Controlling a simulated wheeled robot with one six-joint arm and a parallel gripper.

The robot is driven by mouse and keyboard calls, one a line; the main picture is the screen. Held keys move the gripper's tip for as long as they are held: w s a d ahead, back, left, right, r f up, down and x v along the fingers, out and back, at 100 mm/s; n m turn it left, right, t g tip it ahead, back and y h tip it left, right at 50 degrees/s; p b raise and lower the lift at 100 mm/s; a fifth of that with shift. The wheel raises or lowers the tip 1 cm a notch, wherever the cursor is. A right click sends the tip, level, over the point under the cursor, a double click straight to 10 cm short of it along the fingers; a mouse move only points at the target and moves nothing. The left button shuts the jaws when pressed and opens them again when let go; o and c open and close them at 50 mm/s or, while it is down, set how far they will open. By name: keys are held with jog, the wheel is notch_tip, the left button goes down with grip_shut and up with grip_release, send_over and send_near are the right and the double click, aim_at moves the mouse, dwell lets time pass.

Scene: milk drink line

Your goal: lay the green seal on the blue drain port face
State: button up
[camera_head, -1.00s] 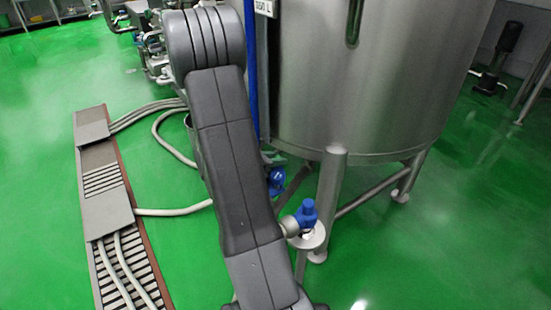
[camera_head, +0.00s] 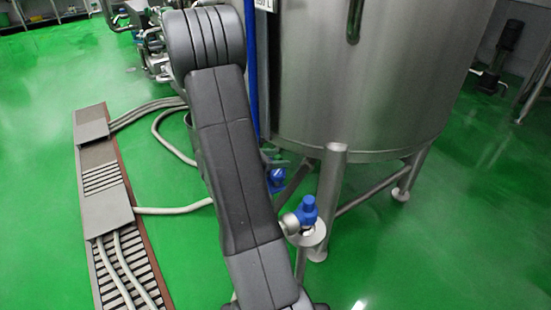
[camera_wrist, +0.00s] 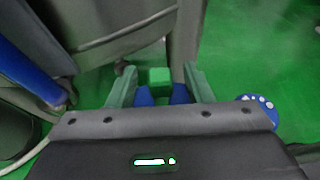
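The green seal (camera_wrist: 160,76) shows as a small green block in the wrist view, centred between the fingers of my gripper (camera_wrist: 162,92). Blue pads sit against both its sides, and the gripper appears shut on it. A blue round face with white dots around its rim (camera_wrist: 258,107) lies to the right of the gripper, partly hidden by the gripper body; it looks like the drain port face. The seal is apart from it. In the head view my gripper and the seal are hidden or out of frame.
A large steel tank (camera_head: 360,80) on legs (camera_head: 330,190) stands close to my arm. A blue valve part (camera_head: 306,210) on a small round plate (camera_head: 313,238) is right beside the arm. A grated floor channel (camera_head: 105,200) with hoses lies left. Green floor is clear at lower right.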

jog(key=p+v, duration=0.3)
jog(key=v, duration=1.1)
jog(key=shift+p, duration=0.4)
jog(key=shift+w, duration=0.1)
jog(key=b+x, duration=0.3)
jog(key=x, duration=1.1)
jog(key=shift+b, duration=0.4)
